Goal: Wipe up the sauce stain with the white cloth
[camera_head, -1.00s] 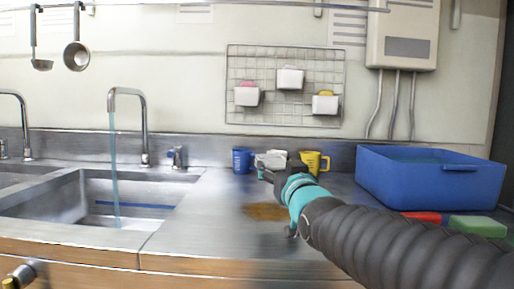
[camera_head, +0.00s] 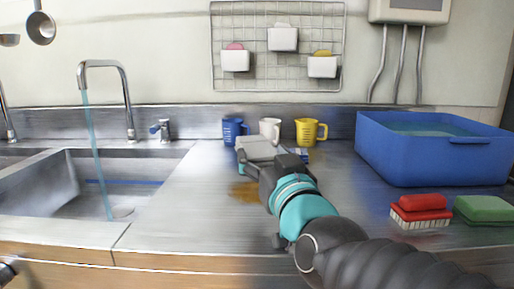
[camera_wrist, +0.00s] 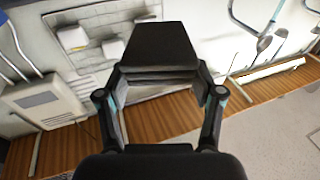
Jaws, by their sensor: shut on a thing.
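The brown sauce stain (camera_head: 244,191) lies on the steel counter, partly covered by my arm at its right edge. My gripper (camera_head: 250,165) is just behind and above the stain in the head view, shut on the pale, flat white cloth (camera_head: 262,149). The cloth appears raised off the counter, in front of the cups; its exact height I cannot tell. In the wrist view my gripper (camera_wrist: 158,80) shows its two fingers with a dark shape across their tips; no white cloth can be made out there.
A blue cup (camera_head: 232,129), white cup (camera_head: 271,129) and yellow cup (camera_head: 308,131) stand behind the cloth. A blue tub (camera_head: 430,165), red brush (camera_head: 421,210) and green sponge (camera_head: 484,209) are at right. A sink (camera_head: 60,190) with running water is at left. Counter left of the stain is clear.

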